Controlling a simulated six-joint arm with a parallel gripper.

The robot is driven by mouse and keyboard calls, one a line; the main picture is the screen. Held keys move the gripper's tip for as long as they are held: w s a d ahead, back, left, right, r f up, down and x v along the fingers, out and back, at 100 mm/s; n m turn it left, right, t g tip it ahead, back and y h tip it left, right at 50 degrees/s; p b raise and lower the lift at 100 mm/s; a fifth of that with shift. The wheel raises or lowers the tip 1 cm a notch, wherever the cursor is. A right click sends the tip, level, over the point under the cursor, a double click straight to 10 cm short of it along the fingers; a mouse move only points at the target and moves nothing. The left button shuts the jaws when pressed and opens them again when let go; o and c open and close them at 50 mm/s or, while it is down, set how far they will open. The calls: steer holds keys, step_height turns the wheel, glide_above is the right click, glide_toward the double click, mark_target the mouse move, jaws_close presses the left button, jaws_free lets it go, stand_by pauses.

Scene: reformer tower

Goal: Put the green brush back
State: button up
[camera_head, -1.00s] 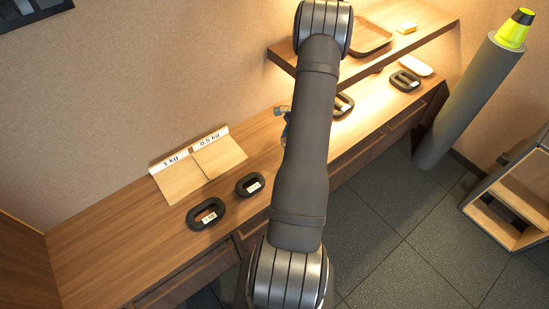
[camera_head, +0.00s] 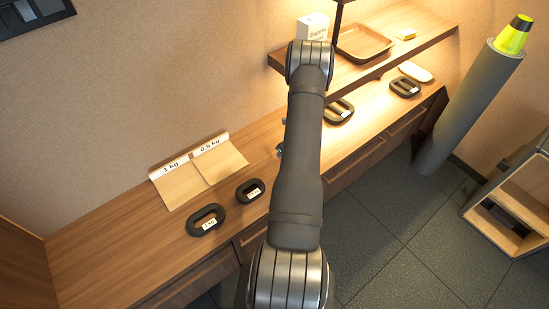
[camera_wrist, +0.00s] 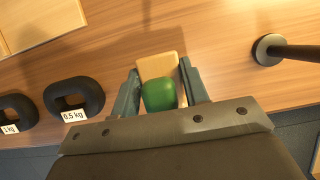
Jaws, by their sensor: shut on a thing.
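The green brush (camera_wrist: 159,95) shows in the wrist view as a rounded green part with a pale wooden block (camera_wrist: 158,66) beyond it. My gripper (camera_wrist: 160,72) is shut on it, one blue-grey finger on each side. The brush is over the wooden counter; I cannot tell its height above it. In the head view my arm hides the brush, and only a small bluish bit of the gripper (camera_head: 281,150) shows beside the arm.
Black ring weights (camera_head: 206,220) (camera_head: 250,190) lie left of my arm, near labelled boards (camera_head: 200,172). More weights (camera_head: 338,111) (camera_head: 405,87) lie to the right. A shelf (camera_head: 420,43) holds a tray (camera_head: 362,43). A dark post base (camera_wrist: 268,49) stands right of the gripper.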

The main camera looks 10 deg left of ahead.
steer(key=a+f, duration=0.1)
steer(key=w+a+f, duration=0.1)
steer(key=a, duration=0.1)
steer(key=w+a+f, duration=0.1)
steer(key=shift+a, duration=0.4)
steer(key=shift+a+f, duration=0.1)
steer(key=shift+f, duration=1.95)
steer(key=shift+f, duration=0.15)
steer(key=o, duration=1)
steer(key=v, duration=1.2)
